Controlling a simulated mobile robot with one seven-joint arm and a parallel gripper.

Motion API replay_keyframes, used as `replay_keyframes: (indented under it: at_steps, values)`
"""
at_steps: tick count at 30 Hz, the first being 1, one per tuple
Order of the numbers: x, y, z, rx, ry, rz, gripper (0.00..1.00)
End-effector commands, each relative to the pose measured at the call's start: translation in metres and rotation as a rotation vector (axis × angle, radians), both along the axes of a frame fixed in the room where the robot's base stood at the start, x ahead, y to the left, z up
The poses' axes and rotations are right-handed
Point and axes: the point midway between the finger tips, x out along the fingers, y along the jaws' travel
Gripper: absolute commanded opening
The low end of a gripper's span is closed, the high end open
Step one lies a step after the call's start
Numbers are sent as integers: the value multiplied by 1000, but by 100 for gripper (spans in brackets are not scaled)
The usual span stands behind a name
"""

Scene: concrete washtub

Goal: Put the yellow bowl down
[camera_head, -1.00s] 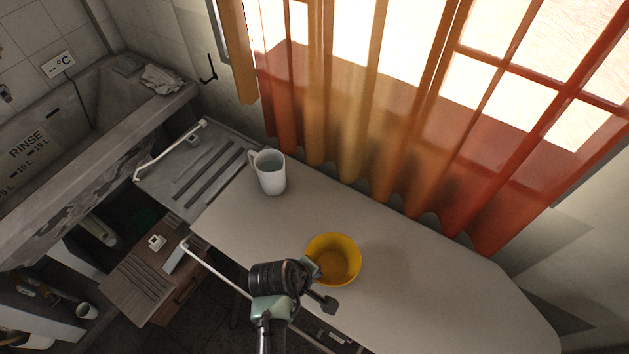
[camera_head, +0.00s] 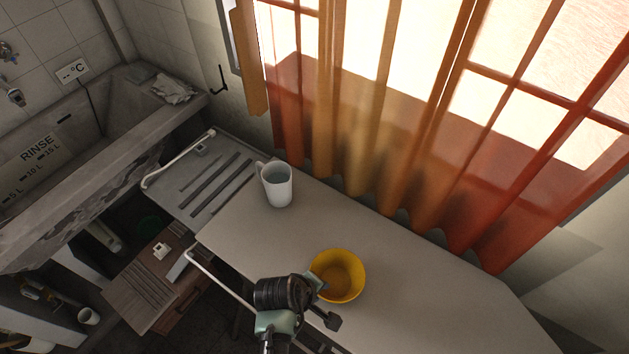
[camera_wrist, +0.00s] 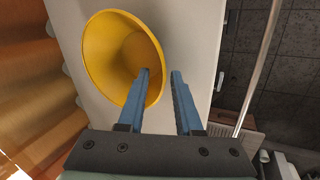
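The yellow bowl (camera_head: 338,274) is upright and empty on the pale board, right of the mug in the head view. It also shows in the wrist view (camera_wrist: 107,50). My gripper (camera_wrist: 160,72) is at the bowl's near side. In the wrist view one blue finger reaches inside the bowl and the other is outside, with the rim between them. A gap shows between the fingers and the bowl wall, so the gripper looks open. In the head view my wrist hides part of the near side of the bowl.
The board is clear to the right. Orange curtains (camera_head: 400,130) hang along its far side. A concrete washtub (camera_head: 120,125) is at left.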

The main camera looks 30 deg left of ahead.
Motion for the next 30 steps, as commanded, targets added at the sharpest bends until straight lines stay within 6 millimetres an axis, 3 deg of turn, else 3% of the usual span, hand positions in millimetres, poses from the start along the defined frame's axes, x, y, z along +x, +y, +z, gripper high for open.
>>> replay_keyframes:
  at_steps: [5,19,30]
  values:
    - [-6,1,17,1,-2,0,34]
    - [-41,8,95,1,-2,0,34]
    - [-49,9,111,0,0,0,34]
